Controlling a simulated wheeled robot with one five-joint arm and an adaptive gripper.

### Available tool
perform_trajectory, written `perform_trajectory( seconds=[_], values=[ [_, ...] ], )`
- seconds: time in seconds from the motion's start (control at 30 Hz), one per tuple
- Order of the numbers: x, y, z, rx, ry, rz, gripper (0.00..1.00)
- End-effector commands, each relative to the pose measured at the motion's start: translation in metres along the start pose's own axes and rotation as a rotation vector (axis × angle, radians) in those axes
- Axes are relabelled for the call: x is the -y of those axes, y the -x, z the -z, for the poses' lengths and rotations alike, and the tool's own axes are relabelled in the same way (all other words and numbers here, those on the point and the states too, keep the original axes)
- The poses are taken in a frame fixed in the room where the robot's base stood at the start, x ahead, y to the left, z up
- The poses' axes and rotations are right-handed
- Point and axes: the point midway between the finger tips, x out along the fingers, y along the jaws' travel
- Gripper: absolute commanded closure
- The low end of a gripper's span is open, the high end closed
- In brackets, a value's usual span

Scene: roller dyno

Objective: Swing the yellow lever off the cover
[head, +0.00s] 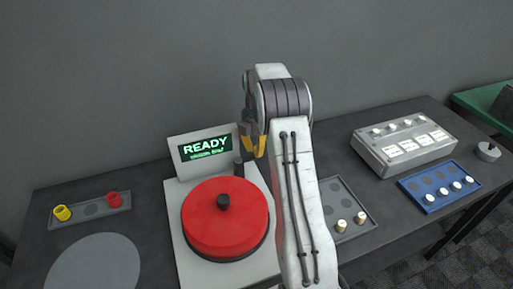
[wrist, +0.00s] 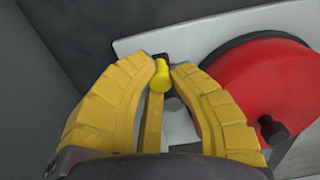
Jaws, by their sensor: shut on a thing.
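The round red cover (head: 225,235) with a black knob sits on a pale machine plate in the head view. It also shows at the right in the wrist view (wrist: 250,85). The yellow lever's knob (wrist: 160,76) is between the fingertips of my gripper (wrist: 165,70) in the wrist view, with its yellow bar (wrist: 152,125) running toward the camera. There the lever lies beside the red cover, not across it. In the head view my gripper (head: 254,144) is at the cover's back right edge; it and my arm hide the lever. My gripper is shut on the lever.
A lit display (head: 207,148) reads READY behind the cover. A tray (head: 90,209) with a yellow and a red knob is at left, near a grey disc (head: 95,265). Right of my arm are a grey tray (head: 345,200), a switch box (head: 405,145) and a blue tray (head: 440,186).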

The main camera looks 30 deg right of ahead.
Motion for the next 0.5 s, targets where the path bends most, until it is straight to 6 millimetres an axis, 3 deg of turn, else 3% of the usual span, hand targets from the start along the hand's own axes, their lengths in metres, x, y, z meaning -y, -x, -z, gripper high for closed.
perform_trajectory(
  seconds=[0.07,0.1,0.37,0.5],
  values=[
    [0.0006,-0.002,0.0002,-0.001,0.0,0.003,1.0],
    [0.0006,-0.0019,0.0002,-0.001,0.0,0.003,0.77],
    [0.0002,-0.0007,0.0001,0.0,-0.001,0.001,0.55],
    [0.0001,-0.0003,0.0001,0.0,-0.001,0.001,0.55]
  ],
)
